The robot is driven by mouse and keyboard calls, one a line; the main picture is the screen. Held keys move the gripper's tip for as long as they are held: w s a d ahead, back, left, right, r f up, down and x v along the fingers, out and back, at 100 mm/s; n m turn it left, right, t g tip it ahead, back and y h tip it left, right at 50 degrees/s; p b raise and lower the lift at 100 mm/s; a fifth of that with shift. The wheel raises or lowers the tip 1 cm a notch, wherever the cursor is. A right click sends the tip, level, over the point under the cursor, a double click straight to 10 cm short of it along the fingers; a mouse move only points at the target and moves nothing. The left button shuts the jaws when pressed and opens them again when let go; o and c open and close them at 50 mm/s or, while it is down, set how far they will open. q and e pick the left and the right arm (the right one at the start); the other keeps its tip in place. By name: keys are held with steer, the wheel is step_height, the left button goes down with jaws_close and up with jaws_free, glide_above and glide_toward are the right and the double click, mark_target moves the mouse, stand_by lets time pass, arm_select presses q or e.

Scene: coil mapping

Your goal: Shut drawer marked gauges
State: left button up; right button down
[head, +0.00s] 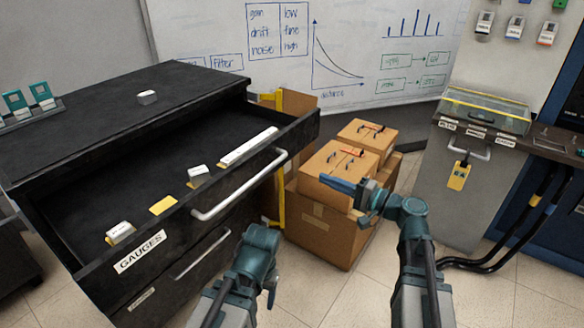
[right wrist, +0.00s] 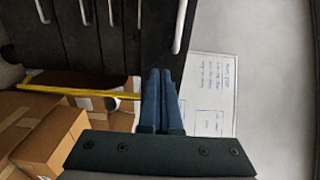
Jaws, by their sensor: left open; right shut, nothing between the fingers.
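The drawer marked GAUGES (head: 140,251) is pulled well out of the black cabinet (head: 110,90) in the head view. Its front carries a long pale bar handle (head: 240,186). Inside lie a long white item (head: 248,146), small white boxes (head: 120,232) and yellow cards (head: 163,205). My left gripper (head: 268,272) is low in front of the drawer front, apart from the handle; its fingers are mostly hidden by its own wrist. My right gripper (head: 342,186) is to the right of the drawer, shut and empty, before the cardboard boxes. Its shut fingers also show in the right wrist view (right wrist: 162,100).
Cardboard boxes (head: 318,225) stand on the floor right of the drawer, beside a yellow post (head: 281,200). Another drawer with a handle (head: 203,256) is below the open one. A grey cabinet (head: 445,190) stands at right. A whiteboard (head: 350,50) is behind.

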mark_target(210, 138)
steer(key=x, duration=1.4)
steer(key=shift+a, duration=0.1)
steer(key=x, duration=3.1)
steer(key=shift+w+a, duration=0.2)
steer(key=shift+w+a+r, duration=0.1)
steer(key=shift+w+a, duration=0.05)
steer(key=shift+w, duration=0.05)
arm_select(q)
steer(key=shift+d, duration=0.1)
arm_select(e)
steer(key=shift+w, duration=0.1)
arm_select(q)
steer(key=shift+d, duration=0.25)
arm_select(e)
steer(key=v, duration=1.4)
steer(key=shift+s+d, duration=0.2)
steer(key=shift+s, duration=0.15)
